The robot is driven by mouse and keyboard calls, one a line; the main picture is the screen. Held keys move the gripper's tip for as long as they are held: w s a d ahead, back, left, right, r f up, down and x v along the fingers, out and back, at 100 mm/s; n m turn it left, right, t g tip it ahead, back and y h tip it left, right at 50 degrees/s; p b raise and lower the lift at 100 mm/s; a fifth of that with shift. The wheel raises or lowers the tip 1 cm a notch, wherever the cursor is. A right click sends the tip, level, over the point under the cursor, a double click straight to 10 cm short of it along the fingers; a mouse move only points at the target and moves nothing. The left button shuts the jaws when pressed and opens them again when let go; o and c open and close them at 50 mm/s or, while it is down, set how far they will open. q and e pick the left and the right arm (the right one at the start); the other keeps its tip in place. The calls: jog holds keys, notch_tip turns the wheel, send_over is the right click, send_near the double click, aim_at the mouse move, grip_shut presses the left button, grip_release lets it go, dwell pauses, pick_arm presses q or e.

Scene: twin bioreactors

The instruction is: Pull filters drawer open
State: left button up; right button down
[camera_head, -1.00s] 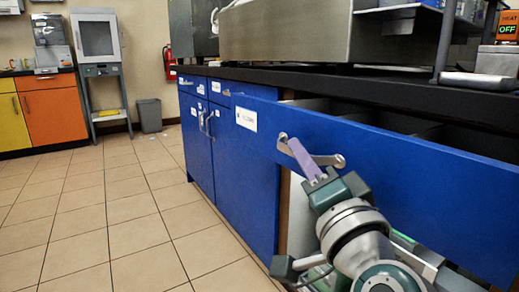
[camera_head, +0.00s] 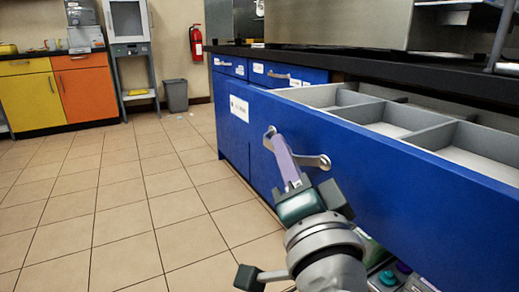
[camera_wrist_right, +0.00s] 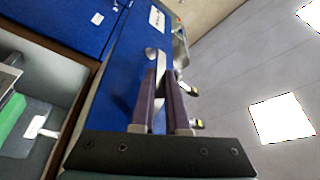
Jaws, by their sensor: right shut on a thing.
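The filters drawer (camera_head: 400,190) has a blue front with a white label, and it stands well out from the black counter. Its grey inside, split into compartments, shows from above. The metal bar handle (camera_head: 312,161) is on its front. My right gripper (camera_head: 280,148) is shut on this handle, with its purple fingers around the bar. In the right wrist view the two fingers (camera_wrist_right: 167,95) reach to the handle (camera_wrist_right: 157,58) against the blue front. The label's writing is too small to read. My left gripper is not in view.
The black countertop (camera_head: 400,75) carries steel equipment. Smaller blue drawers (camera_head: 285,75) farther along are shut. A grey bin (camera_head: 176,95) and a red fire extinguisher (camera_head: 196,43) are at the back. The tiled floor (camera_head: 130,210) on the left is clear.

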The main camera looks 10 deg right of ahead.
jog(key=shift+r, duration=0.1)
jog(key=c, duration=1.2)
grip_release()
jog(key=shift+s, duration=0.1)
jog(key=shift+s, duration=0.3)
jog(key=p+v, duration=0.2)
jog(key=v, duration=0.7)
jog(key=shift+s, duration=0.1)
